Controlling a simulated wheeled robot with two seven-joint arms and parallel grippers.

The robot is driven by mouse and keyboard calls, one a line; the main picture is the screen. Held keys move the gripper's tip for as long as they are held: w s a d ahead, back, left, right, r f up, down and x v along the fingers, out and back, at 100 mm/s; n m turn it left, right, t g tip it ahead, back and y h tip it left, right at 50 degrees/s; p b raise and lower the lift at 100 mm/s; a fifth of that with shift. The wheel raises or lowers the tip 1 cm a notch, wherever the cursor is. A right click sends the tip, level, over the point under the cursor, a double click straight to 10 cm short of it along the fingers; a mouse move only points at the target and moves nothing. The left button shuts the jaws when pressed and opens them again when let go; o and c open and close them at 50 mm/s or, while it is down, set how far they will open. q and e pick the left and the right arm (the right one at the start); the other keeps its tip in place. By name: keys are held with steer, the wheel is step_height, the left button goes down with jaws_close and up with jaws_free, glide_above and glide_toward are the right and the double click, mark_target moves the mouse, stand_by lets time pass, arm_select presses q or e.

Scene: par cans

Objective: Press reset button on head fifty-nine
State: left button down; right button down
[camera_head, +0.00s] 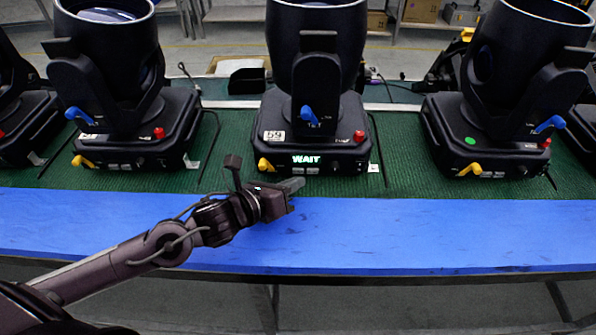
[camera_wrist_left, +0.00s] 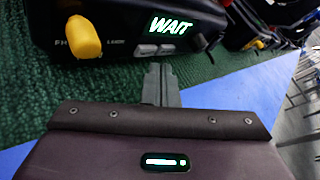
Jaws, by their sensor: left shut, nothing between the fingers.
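The black stage head labelled 59 (camera_head: 314,120) stands in the middle of the green mat in the head view. Its front display (camera_head: 306,159) is lit and reads WAIT; the display also shows large in the left wrist view (camera_wrist_left: 170,25). A red button (camera_head: 359,136) sits at the right of its base, a yellow lever (camera_head: 266,165) at its lower left and a blue lever (camera_head: 310,116) on its yoke. My left gripper (camera_head: 298,184) is shut and empty, just in front of the base, below the display. In the wrist view its fingertips (camera_wrist_left: 161,72) point at small grey buttons (camera_wrist_left: 155,49) under the display.
Similar heads stand to the left (camera_head: 125,110) and right (camera_head: 510,110), with levers and red buttons. The green mat (camera_head: 400,182) carries cables between the heads.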

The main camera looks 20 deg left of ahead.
mark_target(292, 215)
arm_select(q)
steer(key=shift+s+d+f, duration=0.1)
steer(key=shift+s+f, duration=0.05)
steer(key=shift+s, duration=0.3)
steer(key=s, duration=0.1)
steer(key=s+b, duration=0.1)
steer(key=shift+s+d, duration=0.3)
steer(key=shift+d, duration=0.1)
steer(key=shift+s+d, duration=0.2)
steer(key=shift+s, duration=0.5)
